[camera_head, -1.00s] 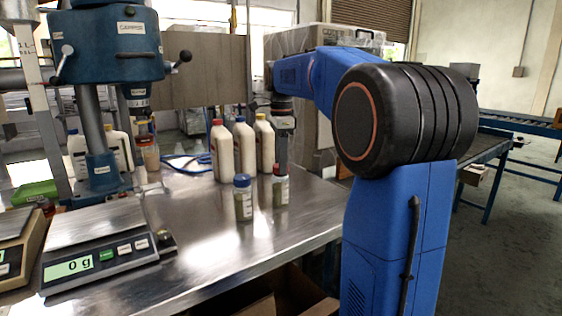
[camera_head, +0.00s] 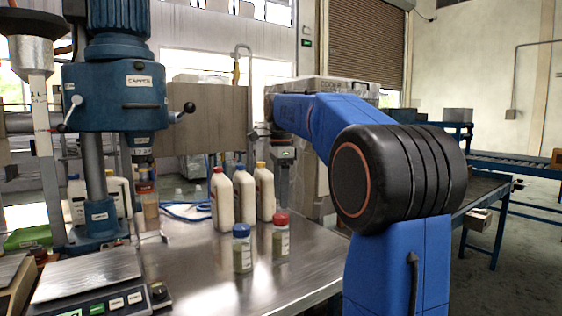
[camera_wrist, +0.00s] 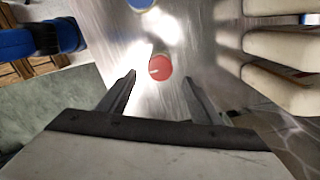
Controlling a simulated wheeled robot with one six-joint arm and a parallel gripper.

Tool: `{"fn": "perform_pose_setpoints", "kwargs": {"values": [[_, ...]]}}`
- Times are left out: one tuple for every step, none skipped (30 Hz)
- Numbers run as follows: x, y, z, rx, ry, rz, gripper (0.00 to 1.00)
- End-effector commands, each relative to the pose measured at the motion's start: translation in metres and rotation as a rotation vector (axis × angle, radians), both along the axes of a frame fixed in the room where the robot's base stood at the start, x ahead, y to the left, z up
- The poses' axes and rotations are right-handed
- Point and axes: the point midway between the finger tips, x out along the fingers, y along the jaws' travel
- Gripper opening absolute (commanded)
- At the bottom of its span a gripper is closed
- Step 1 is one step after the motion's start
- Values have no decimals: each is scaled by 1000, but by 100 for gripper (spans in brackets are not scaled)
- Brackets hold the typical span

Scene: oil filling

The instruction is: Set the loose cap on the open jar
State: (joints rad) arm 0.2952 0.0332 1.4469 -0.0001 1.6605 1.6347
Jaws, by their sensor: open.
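A small jar (camera_head: 281,244) of greenish contents stands upright on the steel bench. A red cap (camera_head: 281,218) sits on its top, looking level; whether it is seated or threaded I cannot tell. In the wrist view the red cap (camera_wrist: 159,68) appears round, from above, centred between and just beyond my fingertips. My gripper (camera_wrist: 158,76) is open and empty, pointing down. In the head view my gripper (camera_head: 283,206) hangs just above the red cap, with a small gap. A similar jar (camera_head: 242,255) with a blue cap (camera_head: 241,230) stands just left.
Several white bottles (camera_head: 244,198) stand close behind the jars. A blue capping press (camera_head: 115,95) stands at the left, with a scale (camera_head: 90,280) in front of it. The bare steel bench (camera_head: 200,255) is clear left of the jars. Its right edge lies close to the jars.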

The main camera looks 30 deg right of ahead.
Motion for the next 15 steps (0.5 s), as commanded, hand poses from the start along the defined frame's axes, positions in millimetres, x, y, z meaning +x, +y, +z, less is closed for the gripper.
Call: {"fn": "perform_pose_setpoints", "kwargs": {"values": [[1,0,11,-1,-2,0,59],[1,0,17,-1,-4,0,59],[1,0,25,-1,-3,0,59],[1,0,31,-1,-4,0,59],[1,0,37,-1,-3,0,59],[1,0,45,-1,-3,0,59],[1,0,51,-1,-4,0,59],[1,0,57,-1,-2,0,59],[1,0,65,-1,-3,0,59],[1,0,70,-1,-2,0,59],[1,0,76,-1,-3,0,59],[1,0,83,-1,-3,0,59],[1,0,88,-1,-3,0,59],[0,0,92,-1,-3,0,59],[1,0,97,-1,-2,0,59]]}}
